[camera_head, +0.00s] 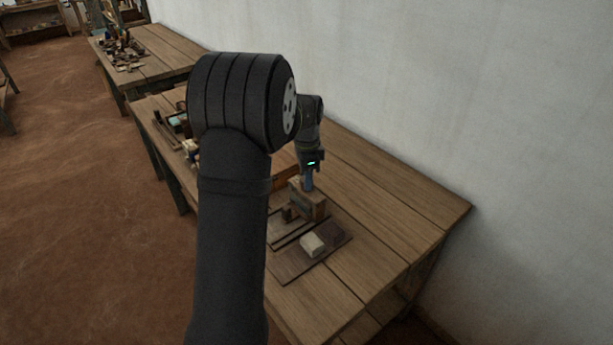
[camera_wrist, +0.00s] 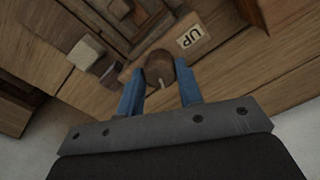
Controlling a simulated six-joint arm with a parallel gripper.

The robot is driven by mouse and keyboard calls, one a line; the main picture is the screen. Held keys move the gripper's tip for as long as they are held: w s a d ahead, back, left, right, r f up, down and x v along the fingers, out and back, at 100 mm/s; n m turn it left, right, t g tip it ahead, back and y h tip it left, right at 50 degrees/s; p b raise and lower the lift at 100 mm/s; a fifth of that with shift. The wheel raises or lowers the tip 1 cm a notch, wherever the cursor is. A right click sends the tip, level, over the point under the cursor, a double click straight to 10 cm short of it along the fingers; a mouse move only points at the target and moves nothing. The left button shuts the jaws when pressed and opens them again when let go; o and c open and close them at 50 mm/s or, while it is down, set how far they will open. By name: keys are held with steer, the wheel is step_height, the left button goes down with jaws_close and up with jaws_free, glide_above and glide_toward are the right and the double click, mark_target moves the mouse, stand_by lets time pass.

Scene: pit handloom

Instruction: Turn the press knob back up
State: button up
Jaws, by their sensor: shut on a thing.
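The press knob (camera_wrist: 160,68) is a round brown wooden knob with a pale mark on its near side, in the upper middle of the wrist view. It sits on a wooden block beside a pale label (camera_wrist: 192,36) reading "UP". My gripper (camera_wrist: 160,88) has its two blue fingers on either side of the knob and is shut on it. In the head view my gripper (camera_head: 309,183) points down onto the wooden press (camera_head: 308,203) on the table. The knob itself is hidden there by the fingers.
A board (camera_head: 290,264) with a pale block (camera_head: 313,245) and a dark brown block (camera_head: 330,233) lies in front of the press. The table (camera_head: 385,235) is bare to the right, up to the white wall (camera_head: 450,90). More items stand behind my arm at the left.

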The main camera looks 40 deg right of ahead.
steer(key=n, duration=0.3)
steer(key=shift+n, duration=0.3)
steer(key=n, duration=0.3)
steer(key=shift+n, duration=0.3)
steer(key=n, duration=1.1)
steer(key=shift+n, duration=0.4)
steer(key=n, duration=0.4)
steer(key=shift+n, duration=0.3)
steer(key=o, duration=1)
